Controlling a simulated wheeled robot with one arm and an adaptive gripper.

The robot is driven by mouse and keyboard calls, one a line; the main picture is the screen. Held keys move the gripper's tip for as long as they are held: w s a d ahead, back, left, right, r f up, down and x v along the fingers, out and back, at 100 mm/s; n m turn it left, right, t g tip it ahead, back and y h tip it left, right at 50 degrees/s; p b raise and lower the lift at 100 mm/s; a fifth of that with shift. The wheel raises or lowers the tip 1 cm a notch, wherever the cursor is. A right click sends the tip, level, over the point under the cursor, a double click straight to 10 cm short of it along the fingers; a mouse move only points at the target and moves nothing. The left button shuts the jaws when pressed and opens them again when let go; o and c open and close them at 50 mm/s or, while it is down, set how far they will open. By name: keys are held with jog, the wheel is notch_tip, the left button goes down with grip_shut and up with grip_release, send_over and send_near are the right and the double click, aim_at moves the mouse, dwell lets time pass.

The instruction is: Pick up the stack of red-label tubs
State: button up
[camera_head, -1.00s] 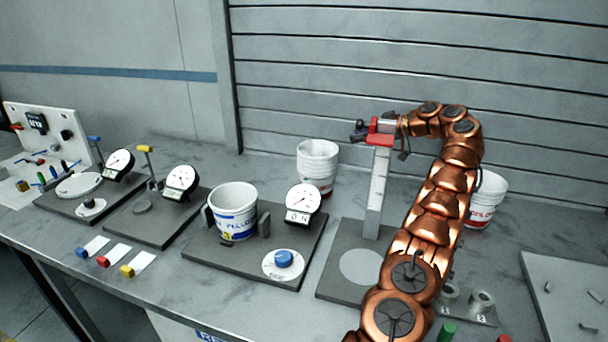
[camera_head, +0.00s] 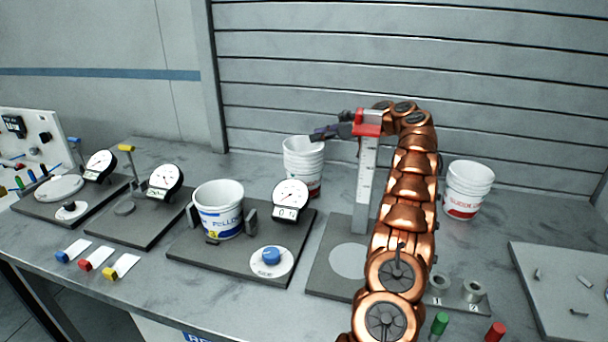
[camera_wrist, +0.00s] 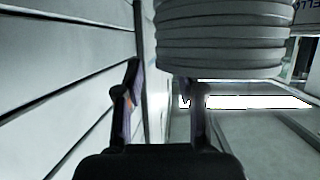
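A stack of white tubs (camera_head: 304,163) with red near its base stands at the back of the bench, left of the upright ruler. A second white tub stack (camera_head: 468,188) with a red label stands farther right. My gripper (camera_head: 325,132) is beside the upper right of the back stack in the head view. In the wrist view my gripper (camera_wrist: 160,82) has its two fingers apart with nothing between them. Stacked white rims (camera_wrist: 222,38) fill the upper right there, close to the right finger. Whether that finger touches them cannot be told.
The ruler post (camera_head: 367,180) with its red clamp stands close to my arm. A blue-label tub (camera_head: 219,212) sits on a fixture in front of the back stack, with a dial gauge (camera_head: 291,196) beside it. The slatted wall (camera_head: 400,60) is close behind.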

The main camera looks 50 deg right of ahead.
aim_at(305, 139)
jog(key=shift+p+x, duration=0.5)
jog(key=shift+x, duration=1.2)
jog(key=shift+c, duration=0.3)
grip_shut()
